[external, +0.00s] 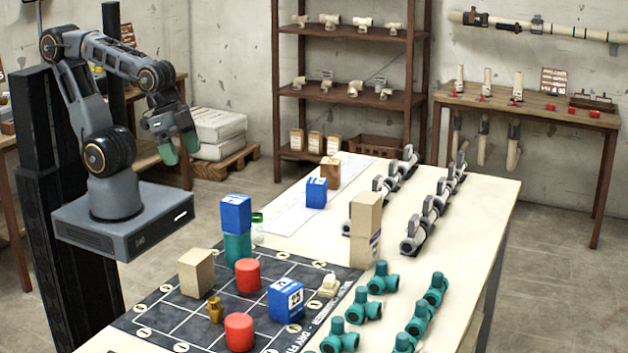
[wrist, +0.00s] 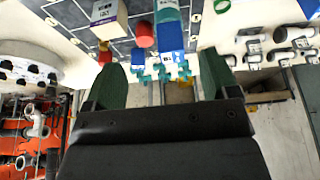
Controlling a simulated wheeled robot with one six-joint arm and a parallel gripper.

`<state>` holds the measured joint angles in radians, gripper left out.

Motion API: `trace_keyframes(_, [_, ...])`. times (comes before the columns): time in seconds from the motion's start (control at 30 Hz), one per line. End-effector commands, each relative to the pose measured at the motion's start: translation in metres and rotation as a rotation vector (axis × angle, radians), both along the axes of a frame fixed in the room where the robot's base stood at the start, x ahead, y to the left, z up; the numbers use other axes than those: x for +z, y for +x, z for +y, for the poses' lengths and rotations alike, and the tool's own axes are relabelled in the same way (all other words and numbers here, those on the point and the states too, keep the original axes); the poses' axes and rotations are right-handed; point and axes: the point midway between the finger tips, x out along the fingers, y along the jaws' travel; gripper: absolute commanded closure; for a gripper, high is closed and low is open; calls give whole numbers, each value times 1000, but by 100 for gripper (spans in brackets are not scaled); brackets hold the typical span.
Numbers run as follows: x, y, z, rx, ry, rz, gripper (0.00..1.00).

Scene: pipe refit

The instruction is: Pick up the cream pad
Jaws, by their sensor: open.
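No flat cream pad is plainly told apart in either view. The cream-coloured things are a tan block (external: 197,273) on the dark gridded mat (external: 180,318), a tall cream stack (external: 366,222) beside the mat's far right corner, and a small cream fitting (external: 329,285) on the mat's right part. My gripper (external: 178,152) hangs in the air left of the table, apart from all of these. Its two green fingers stand apart with nothing between them. In the wrist view my gripper (wrist: 161,60) is also open, and a labelled cream block (wrist: 106,18) shows at the top.
A blue block (external: 236,214) stands on a teal one (external: 237,247). Red cylinders (external: 247,276), a brass piece (external: 215,309) and another blue block (external: 286,299) stand on the mat. Teal fittings (external: 383,279) and grey valves (external: 414,238) line the right side.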

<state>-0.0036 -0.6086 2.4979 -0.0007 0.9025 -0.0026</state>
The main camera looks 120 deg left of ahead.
Motion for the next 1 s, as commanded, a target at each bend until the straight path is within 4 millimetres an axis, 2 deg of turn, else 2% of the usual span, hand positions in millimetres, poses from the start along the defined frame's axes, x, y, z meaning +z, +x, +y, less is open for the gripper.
trace_keyframes(0.4, [0,0,0,0,0,0,20])
trace_keyframes(0.5, [0,0,0,0,0,0,27])
trace_keyframes(0.77, [-1,1,0,5,-3,2,27])
trace_keyframes(0.87, [-6,9,1,49,-32,19,27])
trace_keyframes(0.97, [-16,31,5,161,-106,56,27])
trace_keyframes(1.0, [-23,44,8,224,-148,77,27])
